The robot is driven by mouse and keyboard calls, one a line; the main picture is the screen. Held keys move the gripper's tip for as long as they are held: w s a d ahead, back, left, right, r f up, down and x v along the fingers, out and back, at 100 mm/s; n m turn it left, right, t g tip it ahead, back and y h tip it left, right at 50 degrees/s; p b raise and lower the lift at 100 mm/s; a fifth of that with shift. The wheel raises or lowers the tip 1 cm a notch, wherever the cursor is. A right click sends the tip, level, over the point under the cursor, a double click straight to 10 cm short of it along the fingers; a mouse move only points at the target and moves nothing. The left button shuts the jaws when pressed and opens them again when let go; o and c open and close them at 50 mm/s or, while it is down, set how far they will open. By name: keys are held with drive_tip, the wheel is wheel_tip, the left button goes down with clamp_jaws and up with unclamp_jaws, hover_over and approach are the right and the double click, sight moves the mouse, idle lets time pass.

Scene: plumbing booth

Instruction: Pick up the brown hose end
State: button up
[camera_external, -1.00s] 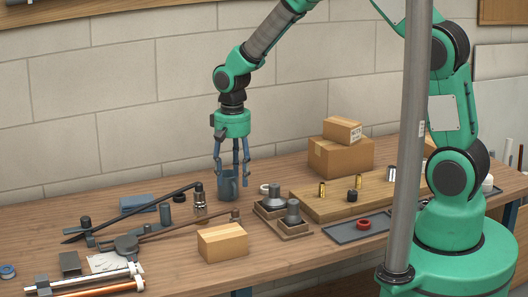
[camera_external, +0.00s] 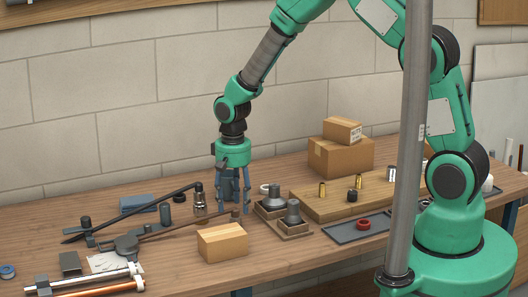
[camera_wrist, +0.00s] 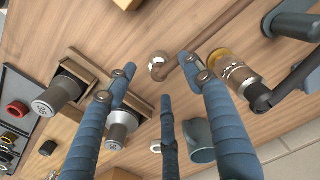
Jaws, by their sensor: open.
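The brown hose (camera_external: 185,227) lies on the wooden table, running right from a dark round fitting. Its metal-tipped end (camera_wrist: 158,66) shows between and just beyond my fingertips in the wrist view; in the external view the end is close by the fingertips, partly hidden by them. My gripper (camera_external: 233,207) points down with its blue fingers spread and nothing between them. In the wrist view my gripper (camera_wrist: 160,76) has a finger on each side of the hose end and a third finger below it. I cannot tell whether any finger touches it.
A blue-grey cup (camera_wrist: 199,138) stands close behind my fingers. A black hose with a brass and steel end (camera_wrist: 236,72) lies to the left in the external view. Grey fittings on wooden blocks (camera_external: 291,220) stand to the right; a small cardboard box (camera_external: 222,242) sits in front.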

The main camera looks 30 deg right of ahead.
sight(235, 209)
drive_tip(key=shift+f, duration=0.1)
drive_tip(key=shift+f+b, duration=0.35)
drive_tip(key=shift+f, duration=2.15)
drive_tip(key=c, duration=1.3)
